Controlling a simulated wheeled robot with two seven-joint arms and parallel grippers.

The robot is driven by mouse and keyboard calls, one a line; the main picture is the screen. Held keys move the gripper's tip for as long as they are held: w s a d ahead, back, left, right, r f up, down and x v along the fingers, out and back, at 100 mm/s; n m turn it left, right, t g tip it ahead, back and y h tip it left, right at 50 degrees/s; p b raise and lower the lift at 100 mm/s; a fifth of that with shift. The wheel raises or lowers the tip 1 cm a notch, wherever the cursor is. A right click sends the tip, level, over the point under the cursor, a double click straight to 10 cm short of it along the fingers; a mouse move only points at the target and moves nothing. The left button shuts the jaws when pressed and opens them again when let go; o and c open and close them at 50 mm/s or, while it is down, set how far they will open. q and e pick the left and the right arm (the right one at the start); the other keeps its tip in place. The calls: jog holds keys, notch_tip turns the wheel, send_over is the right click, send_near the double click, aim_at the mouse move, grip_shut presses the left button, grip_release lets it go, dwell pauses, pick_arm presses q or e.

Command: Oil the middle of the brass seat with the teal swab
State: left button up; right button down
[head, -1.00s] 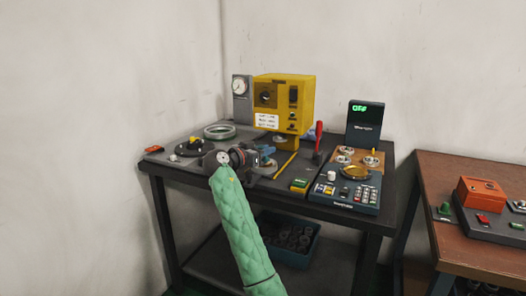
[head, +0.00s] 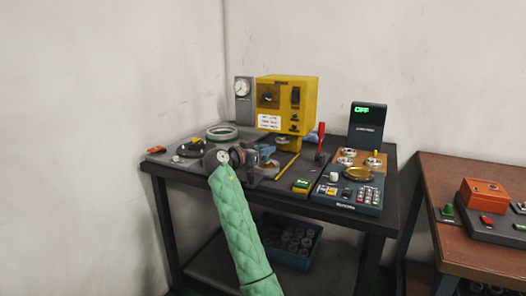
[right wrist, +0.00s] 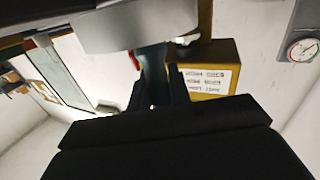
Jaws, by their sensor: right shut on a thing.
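My right gripper (head: 270,158) is over the middle of the grey table, in front of the yellow press. It is shut on a narrow dark teal thing, seemingly the teal swab (right wrist: 152,72), which shows between the fingers in the right wrist view. The swab's tip is hidden there. A round, brownish-rimmed piece (head: 264,171) lies on the table just below the gripper, partly covered by it. It may be the brass seat, but I cannot tell, nor whether the swab touches it. My left gripper is out of view.
The yellow press (head: 288,103) stands behind the gripper, and a dial gauge (head: 242,90) beside it. A grey-green ring (head: 222,132) lies to the left.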

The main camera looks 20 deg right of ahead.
jog(key=shift+s+a+f, duration=0.15)
jog(key=shift+s+f, duration=0.1)
jog(key=shift+s, duration=0.1)
jog(key=shift+s+a+r, duration=0.1)
jog(key=shift+s+a, duration=0.15)
jog(key=shift+s+d+r, duration=0.1)
jog(key=shift+d, duration=0.55)
jog(key=shift+w+a+b, duration=0.35)
jog(key=shift+w+a, duration=0.35)
jog(key=shift+w, duration=0.15)
jog(key=shift+s+d, duration=0.35)
jog(key=shift+s, duration=0.05)
jog(key=shift+r+p, duration=1.1)
jog(key=shift+r, duration=1.8)
